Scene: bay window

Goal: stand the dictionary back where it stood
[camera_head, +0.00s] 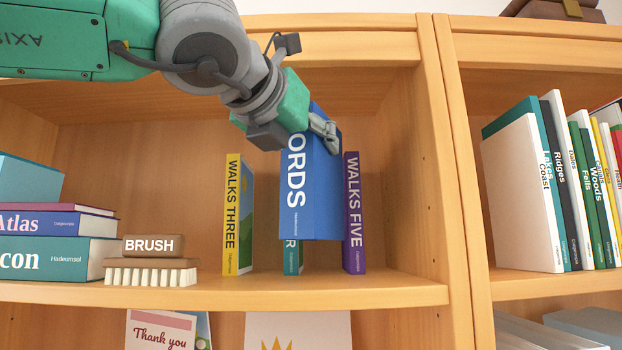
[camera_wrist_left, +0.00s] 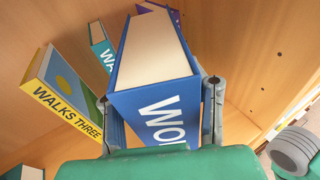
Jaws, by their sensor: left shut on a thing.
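The dictionary is a thick blue book (camera_head: 312,212) with "ORDS" showing on its spine. My left gripper (camera_head: 322,130) is shut on its upper part and holds it upright, its lower edge above the shelf board. In the left wrist view the blue book (camera_wrist_left: 155,85) is between the two fingers (camera_wrist_left: 160,110). Behind it a teal book (camera_head: 292,257) is mostly hidden. A yellow book, Walks Three (camera_head: 232,215), stands to its left and a purple book, Walks Five (camera_head: 354,215), stands to its right. My right gripper is not in view.
A brush (camera_head: 152,262) lies on the shelf (camera_head: 200,293) left of Walks Three. Stacked books (camera_head: 50,255) lie farther left. An upright divider (camera_head: 450,170) bounds the shelf on the right. Shelf between the purple book and divider is clear.

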